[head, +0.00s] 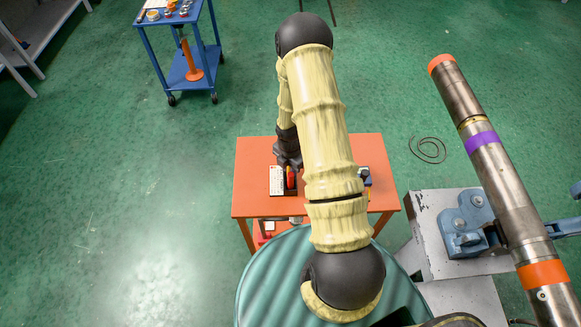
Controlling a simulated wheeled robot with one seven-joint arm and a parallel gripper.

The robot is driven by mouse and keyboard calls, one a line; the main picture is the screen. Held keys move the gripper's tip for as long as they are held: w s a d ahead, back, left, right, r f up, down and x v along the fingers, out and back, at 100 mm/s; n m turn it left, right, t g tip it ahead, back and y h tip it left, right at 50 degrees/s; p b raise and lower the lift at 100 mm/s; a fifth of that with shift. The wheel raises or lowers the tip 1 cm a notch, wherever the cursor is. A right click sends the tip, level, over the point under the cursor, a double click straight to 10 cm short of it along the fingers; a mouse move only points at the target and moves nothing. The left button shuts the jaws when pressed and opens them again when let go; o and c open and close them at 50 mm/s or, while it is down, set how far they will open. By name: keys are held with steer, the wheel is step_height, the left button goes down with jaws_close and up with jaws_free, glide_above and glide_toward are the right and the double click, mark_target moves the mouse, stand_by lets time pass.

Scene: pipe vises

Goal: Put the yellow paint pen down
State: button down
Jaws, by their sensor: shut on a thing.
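My gripper (289,166) is over the orange table (335,151), at the left part of its top. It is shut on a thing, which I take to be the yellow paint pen. A small red and yellow shape (291,178) shows just below the fingertips, too small to tell apart clearly. It is beside a white card or tray (276,181) with dark print. I cannot tell whether the pen touches the surface. My own arm hides the middle of the table.
A small dark and blue item (364,176) lies at the table's right. A blue vise (466,222) on a grey stand is at the right, with a long steel pipe (507,197). A blue cart (185,50) stands at the back left. The table's front left is clear.

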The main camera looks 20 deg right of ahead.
steer(key=c, duration=1.3)
jaws_free()
steer(key=shift+f, duration=0.1)
step_height(320, 180, up, 12)
steer(key=shift+r+b, duration=0.15)
steer(key=shift+b, duration=0.85)
steer(key=s+a+r+m+t, duration=0.1)
steer(key=s+a+r+m, duration=0.3)
steer(key=m, duration=0.7)
steer(key=s+a+r+m+t, duration=0.1)
steer(key=s+a+r+m, duration=0.4)
steer(key=s+r+m, duration=0.3)
step_height(320, 180, up, 3)
steer(key=m, duration=0.3)
steer(key=shift+s+a+t, duration=0.15)
steer(key=shift+t, duration=0.15)
steer(key=shift+r, duration=0.1)
